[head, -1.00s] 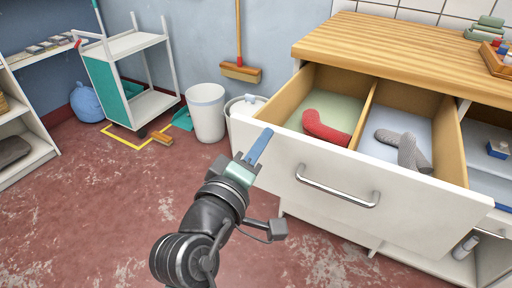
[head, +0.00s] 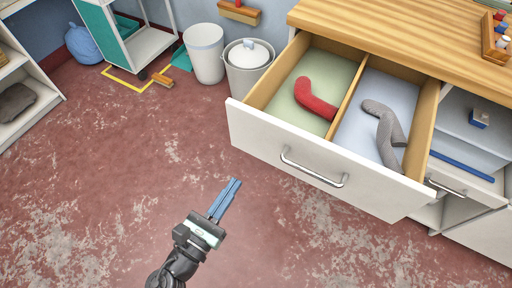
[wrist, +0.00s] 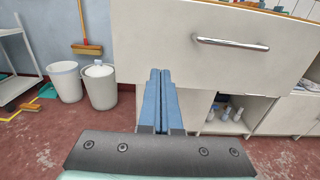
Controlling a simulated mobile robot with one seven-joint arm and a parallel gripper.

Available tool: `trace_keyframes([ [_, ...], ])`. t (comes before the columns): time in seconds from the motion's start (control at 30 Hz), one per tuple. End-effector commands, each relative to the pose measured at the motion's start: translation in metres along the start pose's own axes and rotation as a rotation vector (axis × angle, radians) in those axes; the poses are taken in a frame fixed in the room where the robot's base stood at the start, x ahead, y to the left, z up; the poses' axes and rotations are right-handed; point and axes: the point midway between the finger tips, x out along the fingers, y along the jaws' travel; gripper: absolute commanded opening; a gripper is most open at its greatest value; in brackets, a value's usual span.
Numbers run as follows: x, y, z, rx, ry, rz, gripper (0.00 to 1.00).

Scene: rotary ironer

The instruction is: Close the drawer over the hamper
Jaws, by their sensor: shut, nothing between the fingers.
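The drawer (head: 262,137) is pulled well out from the wooden-topped cabinet, with a white front and a metal bar handle (head: 314,170). Inside, a divider separates a green-bottomed compartment with a red sock-like item (head: 317,98) from a pale blue one with a grey item (head: 385,130). My gripper (head: 236,181) is shut and empty, in front of the drawer and apart from it in the head view. In the wrist view its blue fingers (wrist: 160,72) point toward the drawer front (wrist: 150,35), left of the handle (wrist: 230,42). I cannot identify a hamper for certain.
A lidded white bin (head: 248,68) and an open white bin (head: 204,52) stand left of the cabinet. A trolley (head: 150,45) and a shelf (head: 30,75) are at the left. Open shelving with bottles (wrist: 228,108) shows below the drawer. The red floor in front is clear.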

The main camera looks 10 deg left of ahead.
Motion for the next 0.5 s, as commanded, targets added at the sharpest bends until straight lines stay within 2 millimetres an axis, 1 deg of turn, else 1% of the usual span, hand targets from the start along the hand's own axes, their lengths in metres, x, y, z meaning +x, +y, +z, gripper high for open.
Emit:
trace_keyframes([
  [0.03, 0.012, 0.000, 0.000, 0.002, -0.001, -0.005, 0.00],
  [0.1, 0.028, 0.000, -0.001, 0.003, 0.000, -0.004, 0.00],
  [0.3, 0.070, -0.001, 0.000, 0.004, -0.001, -0.005, 0.00],
  [0.4, 0.087, 0.000, 0.000, 0.004, 0.000, -0.003, 0.00],
  [0.5, 0.099, 0.000, -0.001, 0.004, 0.001, -0.002, 0.00],
])
